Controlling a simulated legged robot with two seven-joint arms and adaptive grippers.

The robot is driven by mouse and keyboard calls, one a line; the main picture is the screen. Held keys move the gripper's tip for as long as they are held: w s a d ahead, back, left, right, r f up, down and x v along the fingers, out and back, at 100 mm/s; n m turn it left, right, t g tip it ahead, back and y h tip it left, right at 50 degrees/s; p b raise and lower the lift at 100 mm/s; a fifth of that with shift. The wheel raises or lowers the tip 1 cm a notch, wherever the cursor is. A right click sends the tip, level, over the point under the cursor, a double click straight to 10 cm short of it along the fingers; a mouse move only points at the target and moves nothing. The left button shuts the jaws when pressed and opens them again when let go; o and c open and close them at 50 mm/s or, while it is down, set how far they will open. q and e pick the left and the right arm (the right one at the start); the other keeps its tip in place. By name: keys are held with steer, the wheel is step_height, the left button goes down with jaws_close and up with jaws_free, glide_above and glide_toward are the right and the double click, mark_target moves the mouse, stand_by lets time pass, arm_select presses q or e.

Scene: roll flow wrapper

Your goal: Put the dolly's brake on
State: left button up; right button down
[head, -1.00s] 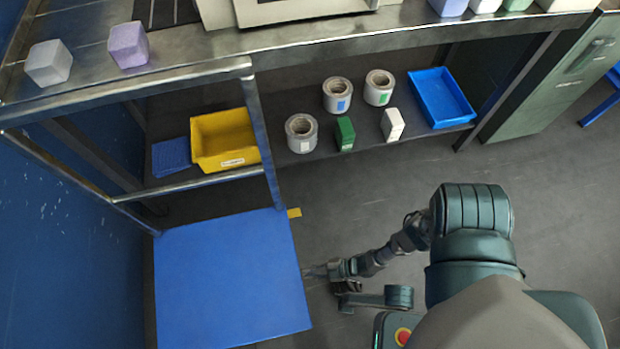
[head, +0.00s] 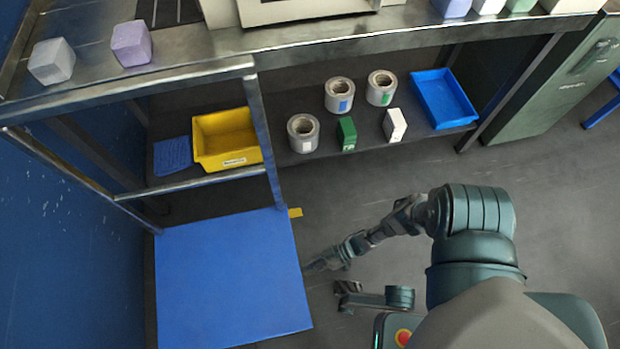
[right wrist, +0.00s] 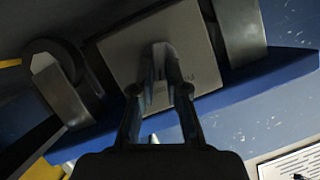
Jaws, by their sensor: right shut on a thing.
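The dolly (head: 232,280) shows as a flat blue platform on the floor at the lower left of the head view. The right wrist view looks along its blue edge (right wrist: 235,88), with a grey plate (right wrist: 112,62) and a dark wheel-like part beside it. My right gripper (head: 310,267) is low at the dolly's right edge. In the right wrist view its fingers (right wrist: 160,55) come together in front of the grey plate, shut on a small part there. The fingers mostly hide that part, so I cannot tell clearly if it is the brake.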

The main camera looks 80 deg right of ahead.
steer(key=shift+w+m+y, duration=0.35)
steer(key=shift+m+y, duration=0.05)
steer(key=shift+m, duration=0.2)
steer(key=shift+d, duration=0.1)
steer(key=c, duration=1.2)
jaws_free()
steer(key=shift+f, duration=0.1)
steer(key=shift+s, duration=0.1)
steer(key=v, duration=1.1)
steer(key=shift+s+d, duration=0.3)
